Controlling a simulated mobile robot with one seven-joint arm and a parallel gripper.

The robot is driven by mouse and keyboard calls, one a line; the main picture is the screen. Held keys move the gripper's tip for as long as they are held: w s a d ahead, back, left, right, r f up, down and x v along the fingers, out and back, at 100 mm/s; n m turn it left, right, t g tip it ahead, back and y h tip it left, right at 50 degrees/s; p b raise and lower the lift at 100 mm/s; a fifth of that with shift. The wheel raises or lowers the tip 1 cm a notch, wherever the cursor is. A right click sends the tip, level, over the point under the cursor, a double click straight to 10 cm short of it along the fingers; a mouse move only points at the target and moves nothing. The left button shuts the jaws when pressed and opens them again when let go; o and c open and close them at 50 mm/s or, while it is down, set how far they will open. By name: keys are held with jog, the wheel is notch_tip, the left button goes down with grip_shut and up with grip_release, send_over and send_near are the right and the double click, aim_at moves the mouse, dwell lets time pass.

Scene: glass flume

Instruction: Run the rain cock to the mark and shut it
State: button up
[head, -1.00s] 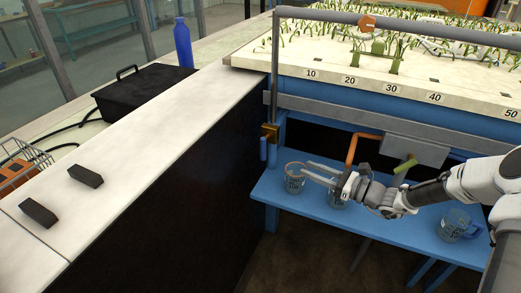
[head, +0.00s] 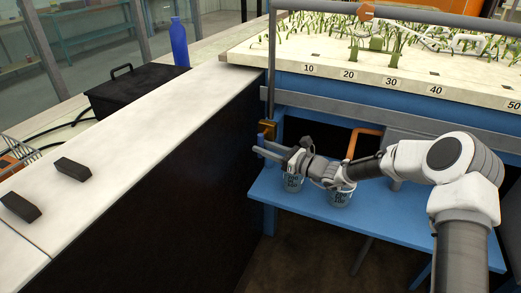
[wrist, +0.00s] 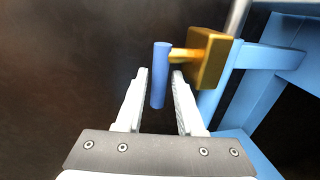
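The rain cock is a brass block (head: 267,127) on the upright pipe at the flume's near left corner. In the wrist view the brass block (wrist: 206,58) carries a blue lever (wrist: 159,78) that hangs straight down. My gripper (wrist: 161,76) is open, with one finger on each side of the lever's lower part and small gaps visible. In the head view my gripper (head: 263,145) reaches left to the cock, and its fingers partly cover the lever. Two clear jugs with printed sides, a left jug (head: 292,183) and a right jug (head: 339,198), stand below my arm; any fill level is unclear.
The blue bench (head: 390,229) carries the jugs. The flume's front edge bears a number scale (head: 391,82), with plants behind. An orange pipe (head: 352,143) is close behind my arm. A dark-sided white counter (head: 150,131) stands left, with a black case (head: 135,87) and a blue bottle (head: 179,43).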

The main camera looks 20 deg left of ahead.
jog(key=shift+x, duration=0.8)
grip_shut()
dwell(0.9)
